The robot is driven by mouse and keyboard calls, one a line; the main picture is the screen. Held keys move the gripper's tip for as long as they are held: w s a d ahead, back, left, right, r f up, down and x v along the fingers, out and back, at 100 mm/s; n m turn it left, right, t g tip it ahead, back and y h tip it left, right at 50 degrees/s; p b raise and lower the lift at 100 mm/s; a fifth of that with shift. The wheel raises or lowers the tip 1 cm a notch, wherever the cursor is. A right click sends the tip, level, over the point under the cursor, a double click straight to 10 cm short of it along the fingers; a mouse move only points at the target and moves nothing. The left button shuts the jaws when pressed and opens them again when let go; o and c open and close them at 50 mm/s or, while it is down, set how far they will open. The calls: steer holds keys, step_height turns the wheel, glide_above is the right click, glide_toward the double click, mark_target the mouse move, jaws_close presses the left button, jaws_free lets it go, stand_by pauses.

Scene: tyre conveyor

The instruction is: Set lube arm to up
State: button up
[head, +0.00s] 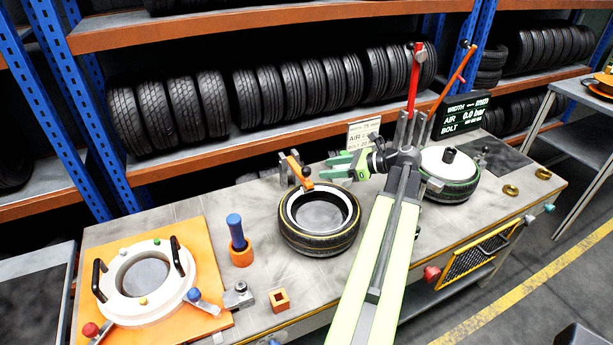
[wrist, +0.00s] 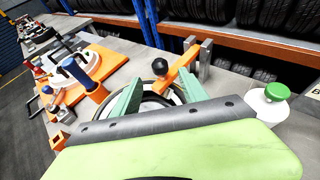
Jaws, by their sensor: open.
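The orange lube arm (head: 300,171) hangs from a grey two-post bracket behind a tyre (head: 320,235). It slopes down over the tyre's back rim. In the wrist view the lube arm (wrist: 181,66) has a black ball knob (wrist: 160,67) near its low end. My gripper (head: 333,165), with green fingers, is open and empty just right of the lube arm in the head view. In the wrist view my gripper (wrist: 158,88) shows the knob framed between its fingers, a little beyond them. I cannot tell the exact gap. My wrist hides part of the tyre there.
A white bottle with a green cap (wrist: 275,93) stands right of the bracket. A blue-handled tool in an orange holder (head: 238,240) and an orange plate with a white ring (head: 205,235) are at left.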

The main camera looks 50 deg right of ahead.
mark_target(307, 171)
steer(key=b+x, duration=0.2)
steer(key=x, duration=0.7)
steer(key=shift+f+b, duration=0.1)
steer(key=shift+b, duration=0.25)
steer(key=shift+s, duration=0.1)
jaws_close()
stand_by(0.6)
